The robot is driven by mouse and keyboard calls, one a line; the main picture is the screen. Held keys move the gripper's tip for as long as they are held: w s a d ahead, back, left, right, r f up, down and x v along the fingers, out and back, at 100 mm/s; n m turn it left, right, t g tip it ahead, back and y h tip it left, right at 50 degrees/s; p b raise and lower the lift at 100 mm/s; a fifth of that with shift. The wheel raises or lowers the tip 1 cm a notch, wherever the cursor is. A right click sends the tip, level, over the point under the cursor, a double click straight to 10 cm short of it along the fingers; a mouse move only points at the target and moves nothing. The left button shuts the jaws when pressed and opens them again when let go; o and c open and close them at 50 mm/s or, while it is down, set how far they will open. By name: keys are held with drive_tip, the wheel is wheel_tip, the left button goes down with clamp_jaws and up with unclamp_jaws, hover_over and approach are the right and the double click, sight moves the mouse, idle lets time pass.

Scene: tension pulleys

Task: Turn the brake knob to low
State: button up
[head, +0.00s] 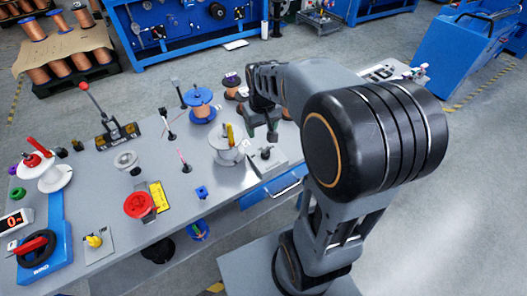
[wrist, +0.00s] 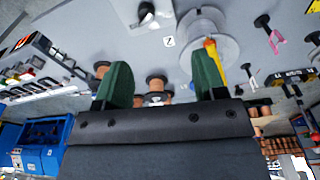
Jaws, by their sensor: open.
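A small black knob (head: 266,153) stands on a light grey plate on the bench, near the right end. A black knob-like part on a pale plate also shows at the top edge of the wrist view (wrist: 147,14). I cannot read any low mark or tell its setting. A yellow knob (head: 93,240) sits on another plate at the front left; I cannot tell which one is the brake knob. My gripper (head: 268,132) hangs above the bench near the black knob, apart from it. In the wrist view its green fingers (wrist: 161,85) are spread with nothing held.
A white spool with a yellow-handled tool (head: 226,148) stands just left of the black knob. A blue spool (head: 201,105) and copper spools (head: 232,85) stand behind. A red button (head: 140,205) and a blue block (head: 201,191) are toward the front.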

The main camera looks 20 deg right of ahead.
drive_tip(key=g, duration=0.1)
hover_over(266, 150)
wheel_tip(266, 150, down, 6)
wheel_tip(266, 150, down, 13)
drive_tip(key=shift+s+a+f, duration=0.1)
idle(0.3)
drive_tip(key=c, duration=0.9)
